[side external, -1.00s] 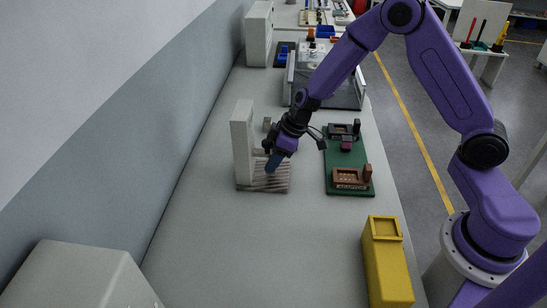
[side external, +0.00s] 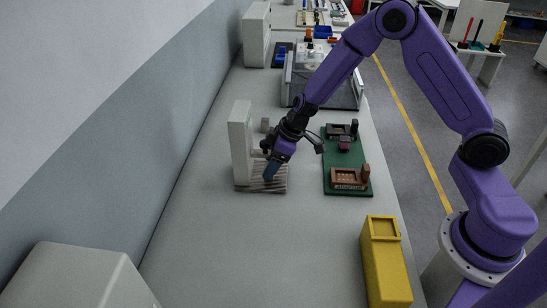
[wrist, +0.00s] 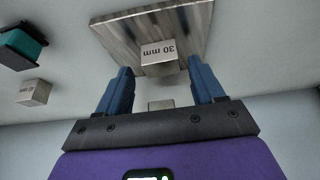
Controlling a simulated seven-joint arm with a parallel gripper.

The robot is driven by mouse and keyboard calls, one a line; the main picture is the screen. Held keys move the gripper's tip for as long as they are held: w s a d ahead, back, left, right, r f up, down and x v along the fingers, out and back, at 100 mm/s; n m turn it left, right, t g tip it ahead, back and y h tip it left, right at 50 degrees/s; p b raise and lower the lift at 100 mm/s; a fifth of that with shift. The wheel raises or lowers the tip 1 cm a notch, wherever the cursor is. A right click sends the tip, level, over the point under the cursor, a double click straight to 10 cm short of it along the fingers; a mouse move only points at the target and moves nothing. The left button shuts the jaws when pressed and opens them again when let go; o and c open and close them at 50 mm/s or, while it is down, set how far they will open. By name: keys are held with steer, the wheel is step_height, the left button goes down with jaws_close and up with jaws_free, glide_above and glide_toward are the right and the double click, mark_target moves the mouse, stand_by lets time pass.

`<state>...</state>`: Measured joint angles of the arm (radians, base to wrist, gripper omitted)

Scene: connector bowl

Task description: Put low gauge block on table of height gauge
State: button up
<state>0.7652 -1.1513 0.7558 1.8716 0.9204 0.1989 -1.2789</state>
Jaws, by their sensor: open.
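The height gauge (side external: 240,140) is a pale upright column on the bench, with a ribbed metal table (side external: 277,187) at its foot. In the wrist view its table is the brushed metal plate (wrist: 190,25). My gripper (side external: 270,173) is just over the table. In the wrist view my gripper (wrist: 163,80) is open, with the blue fingers apart on either side of the block. A second small metal block (wrist: 34,92) lies off the plate; its marking is unreadable. It appears behind the column in the side view (side external: 265,125).
A green board (side external: 350,155) with brown and dark fixtures lies right of the gauge. A yellow box (side external: 386,265) stands at the front right. A teal and black object (wrist: 20,45) is at the wrist view's left. Bench in front of the gauge is clear.

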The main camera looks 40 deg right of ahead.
steer(key=shift+r, duration=0.15)
steer(key=shift+r, duration=0.25)
steer(key=v, duration=1.2)
steer(key=shift+r, duration=0.2)
steer(key=s+a+r+n+g+h, duration=0.1)
steer(key=s+a+r+g, duration=0.1)
steer(key=s, duration=0.9)
steer(key=s+a+r+n+g, duration=0.1)
steer(key=s+n, duration=0.1)
steer(key=s, duration=0.9)
steer(key=s+d+h, duration=0.2)
steer(key=s+d, duration=0.2)
steer(key=s, duration=0.4)
steer(key=shift+d+r+n, duration=0.3)
steer(key=shift+d+r, duration=0.05)
steer(key=shift+r, duration=0.05)
